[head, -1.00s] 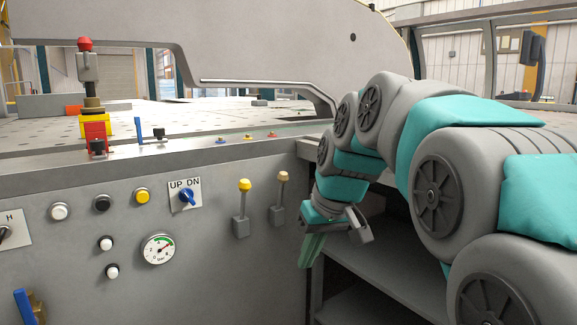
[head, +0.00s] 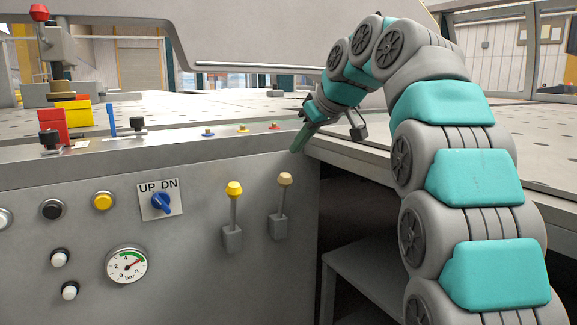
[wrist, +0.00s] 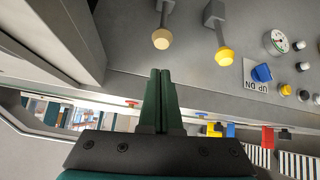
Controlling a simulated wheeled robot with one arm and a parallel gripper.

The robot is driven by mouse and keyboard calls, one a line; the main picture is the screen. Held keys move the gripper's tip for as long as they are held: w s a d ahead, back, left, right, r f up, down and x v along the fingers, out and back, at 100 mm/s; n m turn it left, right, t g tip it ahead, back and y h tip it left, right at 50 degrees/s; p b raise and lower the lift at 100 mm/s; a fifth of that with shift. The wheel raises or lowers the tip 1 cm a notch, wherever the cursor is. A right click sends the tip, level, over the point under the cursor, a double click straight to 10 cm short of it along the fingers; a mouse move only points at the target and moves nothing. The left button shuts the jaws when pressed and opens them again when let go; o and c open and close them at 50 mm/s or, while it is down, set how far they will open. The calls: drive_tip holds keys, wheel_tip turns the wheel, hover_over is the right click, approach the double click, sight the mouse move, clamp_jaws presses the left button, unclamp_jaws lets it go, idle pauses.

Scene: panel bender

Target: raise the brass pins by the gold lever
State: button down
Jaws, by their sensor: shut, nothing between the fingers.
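The gold lever, with a yellow knob (head: 234,188), stands up from a grey bracket on the front panel. It also shows in the wrist view (wrist: 224,56). A similar lever with a paler cream knob (head: 285,179) is just to its right; it also shows in the wrist view (wrist: 161,39). My gripper (head: 297,148) is shut and empty near the table's front edge, above and right of both knobs, apart from them. Its green fingers (wrist: 160,72) lie together in the wrist view. Small blue, yellow (head: 243,128) and red pieces sit on the ledge; I cannot tell whether these are the brass pins.
Left of the levers are an UP DN blue switch (head: 162,202), a yellow button (head: 103,201) and a pressure gauge (head: 127,264). A clamp with a red knob (head: 39,14) stands on the perforated table. An open shelf (head: 370,260) lies right of the panel.

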drive_tip(key=shift+w+r, duration=0.1)
drive_tip(key=shift+r, duration=0.05)
hover_over(284, 198)
drive_tip(key=f, duration=0.7)
drive_tip(key=shift+w+a+f, duration=0.15)
drive_tip(key=shift+w+a, duration=0.1)
drive_tip(key=shift+a, duration=0.1)
drive_tip(key=shift+f, duration=0.1)
